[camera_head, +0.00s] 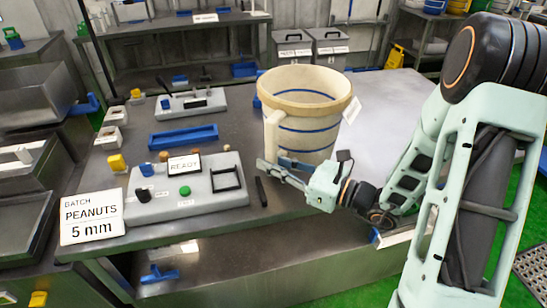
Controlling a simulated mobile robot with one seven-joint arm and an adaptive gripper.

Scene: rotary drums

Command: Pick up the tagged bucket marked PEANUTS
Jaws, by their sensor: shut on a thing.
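A cream bucket (318,126) with blue bands and a side handle (272,137) is upright at the back middle of the metal table. A white tag (351,110) hangs at its right rim; I cannot read its writing. My gripper (270,168) is at the bucket's lower left, its fingers at the foot of the handle. It is shut on the handle, though the contact is small in view. Whether the bucket's base touches the table is hidden behind my gripper. A white card (91,216) reading BATCH PEANUTS 5 mm stands at the table's front left.
A grey control panel (215,200) with buttons and a READY sign (184,164) is left of my gripper. A blue tray (183,137) and another grey panel (190,105) lie behind it. Clear table top (388,103) is right of the bucket. Two grey bins (293,50) stand behind.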

